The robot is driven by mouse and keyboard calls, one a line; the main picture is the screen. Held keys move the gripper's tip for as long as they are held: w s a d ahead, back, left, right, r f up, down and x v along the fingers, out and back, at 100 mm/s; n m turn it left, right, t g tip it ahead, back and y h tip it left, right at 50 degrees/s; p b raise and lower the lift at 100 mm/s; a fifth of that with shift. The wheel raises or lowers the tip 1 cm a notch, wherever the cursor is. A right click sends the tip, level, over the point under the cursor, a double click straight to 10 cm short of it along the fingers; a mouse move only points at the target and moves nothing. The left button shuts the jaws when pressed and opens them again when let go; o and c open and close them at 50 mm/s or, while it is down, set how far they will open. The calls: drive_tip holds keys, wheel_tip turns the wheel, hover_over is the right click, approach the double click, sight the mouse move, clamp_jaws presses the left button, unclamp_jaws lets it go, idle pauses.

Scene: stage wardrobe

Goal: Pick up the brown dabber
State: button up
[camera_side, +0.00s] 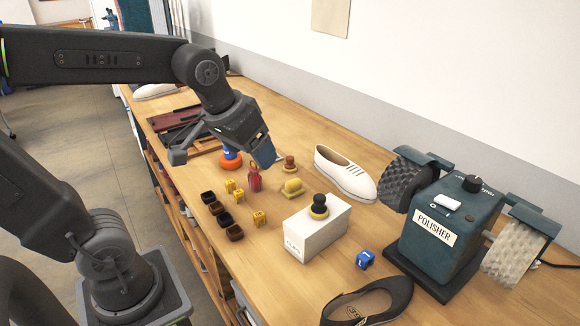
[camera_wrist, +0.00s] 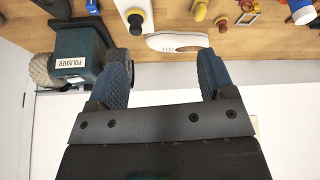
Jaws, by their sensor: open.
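My gripper (camera_side: 265,152) is above the bench, a little left of the dabber in the side view. In the wrist view, its two blue fingers (camera_wrist: 163,73) are apart with nothing held between them. The dabber lies outside the gap between them.
A yellow dabber (camera_side: 292,187) and a red item (camera_side: 255,181) are close by. A black-knobbed dabber (camera_side: 319,204) stands on a white box (camera_side: 316,233). A white shoe (camera_side: 346,174) and the polisher (camera_side: 452,225) are to the right. An orange-based bottle (camera_side: 231,160) is left.

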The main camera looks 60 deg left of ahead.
drive_tip(key=w+a+f+n+g+y, duration=0.1)
drive_tip(key=w+a+n, duration=0.4)
drive_tip(key=w, duration=0.6)
drive_tip(key=n+g+y, duration=0.1)
drive_tip(key=n+g, duration=0.1)
drive_tip(key=n, duration=0.2)
approach(290, 158)
drive_tip(key=x, duration=0.5)
drive_tip(key=shift+d+f, duration=0.1)
drive_tip(key=shift+f, duration=0.3)
drive_tip(key=shift+x, duration=3.1)
drive_tip(key=c, duration=1)
drive_tip(key=shift+o, duration=0.2)
drive_tip(key=shift+r, duration=0.1)
